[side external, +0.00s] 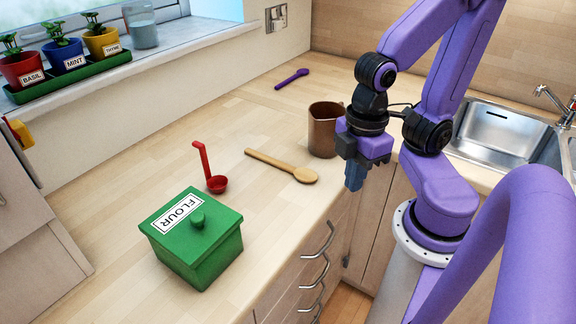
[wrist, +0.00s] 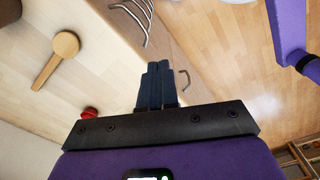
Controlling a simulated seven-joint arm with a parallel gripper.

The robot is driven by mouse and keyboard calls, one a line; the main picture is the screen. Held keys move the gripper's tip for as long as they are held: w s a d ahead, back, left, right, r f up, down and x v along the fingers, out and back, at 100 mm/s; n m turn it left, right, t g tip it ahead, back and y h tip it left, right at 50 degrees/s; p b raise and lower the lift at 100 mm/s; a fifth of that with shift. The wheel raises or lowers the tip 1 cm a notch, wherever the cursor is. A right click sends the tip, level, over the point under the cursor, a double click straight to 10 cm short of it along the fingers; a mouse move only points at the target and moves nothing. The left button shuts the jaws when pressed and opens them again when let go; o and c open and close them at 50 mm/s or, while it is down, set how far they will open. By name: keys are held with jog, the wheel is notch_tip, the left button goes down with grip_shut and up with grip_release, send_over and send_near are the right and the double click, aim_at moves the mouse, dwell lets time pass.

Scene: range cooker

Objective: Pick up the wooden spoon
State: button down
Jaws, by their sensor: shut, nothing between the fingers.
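The wooden spoon (side external: 282,165) lies flat on the worktop, its bowl towards the worktop's front edge, between the red ladle and the brown jug. It also shows in the wrist view (wrist: 57,57), at the upper left, apart from the fingers. My gripper (side external: 353,182) hangs fingers down to the right of the spoon, by the front edge of the worktop. In the wrist view its two dark fingers (wrist: 156,88) are together, with nothing between them.
A brown jug (side external: 324,130) stands just behind the spoon. A red ladle (side external: 216,184) and a green flour box (side external: 197,240) are to the left. A purple spoon (side external: 291,79) lies farther back. Drawer handles (side external: 318,240) stick out below the edge. A sink (side external: 500,131) is at the right.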

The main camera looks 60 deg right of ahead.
jog(key=c, duration=0.9)
grip_release()
notch_tip(320, 180, up, 4)
jog(key=m, duration=1.3)
send_over(266, 156)
notch_tip(266, 156, down, 11)
jog(key=shift+f, duration=0.15)
jog(key=shift+a+f, duration=0.1)
jog(key=shift+f, duration=2.7)
